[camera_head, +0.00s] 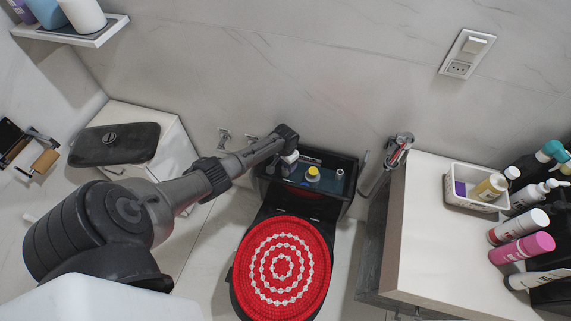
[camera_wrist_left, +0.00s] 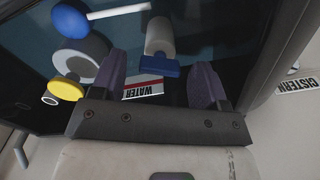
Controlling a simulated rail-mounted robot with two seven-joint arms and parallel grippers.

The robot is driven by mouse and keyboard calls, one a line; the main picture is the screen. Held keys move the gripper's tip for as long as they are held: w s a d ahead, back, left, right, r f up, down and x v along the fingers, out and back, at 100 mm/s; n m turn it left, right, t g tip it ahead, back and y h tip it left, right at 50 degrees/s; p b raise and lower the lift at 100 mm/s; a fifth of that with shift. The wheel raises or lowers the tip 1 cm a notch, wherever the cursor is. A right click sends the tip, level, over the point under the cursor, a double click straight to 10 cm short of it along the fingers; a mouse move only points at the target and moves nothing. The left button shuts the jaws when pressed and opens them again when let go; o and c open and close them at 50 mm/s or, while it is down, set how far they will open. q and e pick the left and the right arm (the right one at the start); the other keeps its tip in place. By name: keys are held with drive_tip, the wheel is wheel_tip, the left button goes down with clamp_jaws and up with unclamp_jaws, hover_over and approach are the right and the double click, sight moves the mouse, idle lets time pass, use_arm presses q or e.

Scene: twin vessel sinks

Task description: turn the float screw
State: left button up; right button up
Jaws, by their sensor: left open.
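The open toilet cistern (camera_head: 343,184) is dark inside and stands behind the toilet. My left gripper (camera_head: 290,163) is over its left part, pointing down. In the left wrist view the two purple fingers of the left gripper (camera_wrist_left: 158,78) are apart. A white cylinder with a blue end piece (camera_wrist_left: 160,68) shows between them; I cannot tell whether they touch it. A yellow knob (camera_wrist_left: 68,88) on a grey round part, and a blue disc (camera_wrist_left: 70,20) with a white rod, lie left of the fingers. The yellow knob also shows in the head view (camera_head: 313,171). I cannot tell which part is the float screw.
The black cistern lid (camera_head: 115,145) lies on a white cabinet at the left. A red-covered toilet seat (camera_head: 283,268) is in front of the cistern. A counter (camera_head: 440,240) with a basket and several bottles stands at the right.

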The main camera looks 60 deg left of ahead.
use_arm(q)
drive_tip(key=shift+f, duration=0.1)
drive_tip(key=c, duration=0.9)
drive_tip(key=shift+r+m+p, duration=0.2)
drive_tip(key=shift+m+p, duration=0.35)
drive_tip(key=shift+m, duration=0.65)
drive_tip(key=shift+f+m+p, duration=0.2)
drive_tip(key=shift+m+p, duration=0.2)
drive_tip(key=shift+m, duration=1)
drive_tip(key=o, duration=0.9)
